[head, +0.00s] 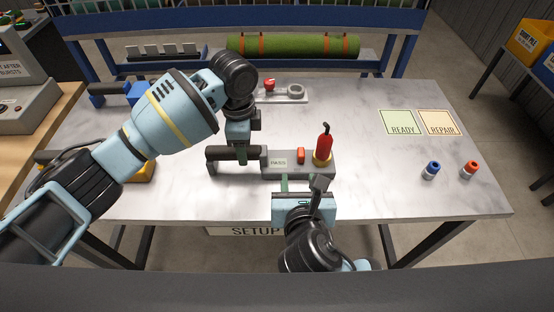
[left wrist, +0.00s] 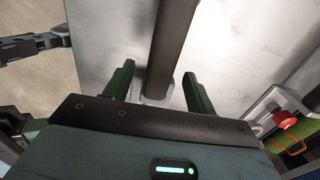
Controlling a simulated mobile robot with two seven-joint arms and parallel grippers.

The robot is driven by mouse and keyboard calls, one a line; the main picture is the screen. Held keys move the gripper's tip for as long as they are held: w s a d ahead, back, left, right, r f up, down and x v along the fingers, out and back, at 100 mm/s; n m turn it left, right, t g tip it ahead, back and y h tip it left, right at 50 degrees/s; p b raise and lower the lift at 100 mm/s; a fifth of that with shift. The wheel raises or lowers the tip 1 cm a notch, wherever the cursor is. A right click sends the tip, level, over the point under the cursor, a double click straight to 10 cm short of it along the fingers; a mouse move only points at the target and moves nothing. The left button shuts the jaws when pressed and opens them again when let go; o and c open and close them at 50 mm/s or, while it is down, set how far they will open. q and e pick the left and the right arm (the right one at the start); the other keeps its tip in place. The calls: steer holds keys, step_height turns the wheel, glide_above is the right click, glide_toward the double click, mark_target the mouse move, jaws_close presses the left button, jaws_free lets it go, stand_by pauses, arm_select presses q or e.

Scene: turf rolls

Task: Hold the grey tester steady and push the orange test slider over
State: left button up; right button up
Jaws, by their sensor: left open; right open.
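The grey tester (head: 288,171) lies on the bench with a PASS label on its face. The orange slider (head: 300,156) stands on its top, right of the label. A red tool with a yellow base (head: 323,146) stands upright at the tester's right end. A dark handle (head: 218,153) extends from its left end. My left gripper (head: 241,156) is over the handle; in the left wrist view its open fingers (left wrist: 159,70) lie either side of the dark bar (left wrist: 171,42). My right gripper (head: 301,185) is open at the tester's front edge; contact is unclear.
A small plate with a red knob and grey ring (head: 288,97) sits behind the tester. READY (head: 398,122) and REPAIR (head: 439,122) mats lie at the right. Blue-capped (head: 431,170) and red-capped (head: 469,170) containers stand at front right. The bench between is clear.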

arm_select(q)
step_height(320, 180, up, 7)
steer(key=shift+r, duration=0.15)
steer(key=shift+s, duration=0.1)
stand_by(0.4)
